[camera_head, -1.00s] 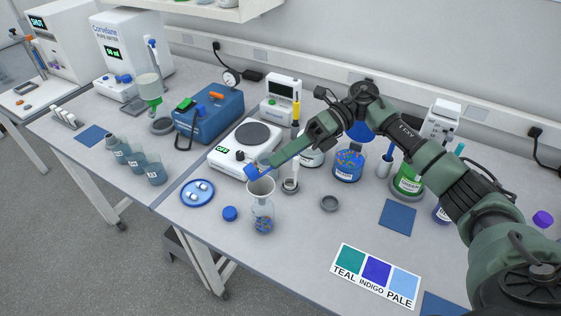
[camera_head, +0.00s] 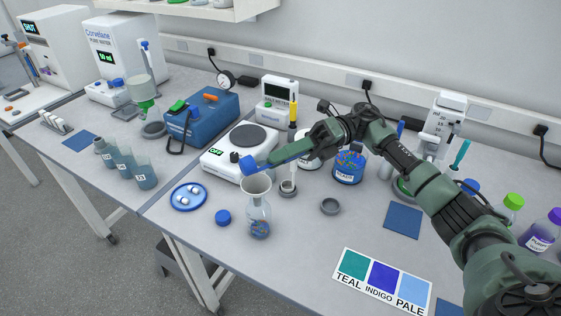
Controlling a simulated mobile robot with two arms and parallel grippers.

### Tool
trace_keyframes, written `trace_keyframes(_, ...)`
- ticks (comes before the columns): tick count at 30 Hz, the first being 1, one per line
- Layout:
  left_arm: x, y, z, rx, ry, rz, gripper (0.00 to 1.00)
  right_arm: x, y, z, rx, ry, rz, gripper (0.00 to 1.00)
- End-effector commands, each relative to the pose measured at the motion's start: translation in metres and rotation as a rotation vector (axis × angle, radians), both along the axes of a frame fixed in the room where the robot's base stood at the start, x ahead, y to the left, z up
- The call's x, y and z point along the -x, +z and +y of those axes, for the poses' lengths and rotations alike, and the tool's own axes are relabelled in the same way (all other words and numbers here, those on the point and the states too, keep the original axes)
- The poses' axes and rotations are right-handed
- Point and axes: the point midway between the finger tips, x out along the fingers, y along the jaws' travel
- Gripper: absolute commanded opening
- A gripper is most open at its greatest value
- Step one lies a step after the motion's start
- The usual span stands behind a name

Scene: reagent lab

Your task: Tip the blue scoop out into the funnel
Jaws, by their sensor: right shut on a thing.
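My right gripper (camera_head: 309,147) is shut on the handle of the blue scoop (camera_head: 249,165). The scoop's head is just above and slightly left of the rim of the pale funnel (camera_head: 257,187), apart from it. Its rounded side shows, and I cannot see into its bowl. The funnel stands upright in the neck of a clear flask (camera_head: 259,221) with small coloured bits at its bottom. My left gripper is out of view.
A hotplate (camera_head: 239,150) stands behind the funnel, with a jar of coloured beads (camera_head: 349,166) to the right. A blue cap (camera_head: 223,217) and a blue dish (camera_head: 189,197) lie to the left. The bench in front of the flask is clear.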

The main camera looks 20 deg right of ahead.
Motion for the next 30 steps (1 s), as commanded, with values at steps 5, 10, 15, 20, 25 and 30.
trace_keyframes(5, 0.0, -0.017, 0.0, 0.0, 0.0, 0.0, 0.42, 0.0, -0.007, -0.001, -0.053, 0.0, 0.007, 0.0)
trace_keyframes(10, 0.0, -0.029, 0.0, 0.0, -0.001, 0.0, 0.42, 0.0, -0.01, -0.001, -0.104, 0.0, 0.015, 0.0)
trace_keyframes(15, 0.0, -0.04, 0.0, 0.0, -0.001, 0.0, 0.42, 0.0, -0.013, -0.002, -0.155, 0.001, 0.022, 0.0)
trace_keyframes(20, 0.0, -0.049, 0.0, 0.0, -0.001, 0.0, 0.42, 0.0, -0.015, -0.003, -0.198, 0.0, 0.027, 0.0)
trace_keyframes(25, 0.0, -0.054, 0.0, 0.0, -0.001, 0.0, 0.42, 0.0, -0.015, -0.003, -0.228, 0.0, 0.031, 0.0)
trace_keyframes(30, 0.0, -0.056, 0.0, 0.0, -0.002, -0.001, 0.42, 0.0, -0.014, -0.003, -0.239, 0.0, 0.033, 0.0)
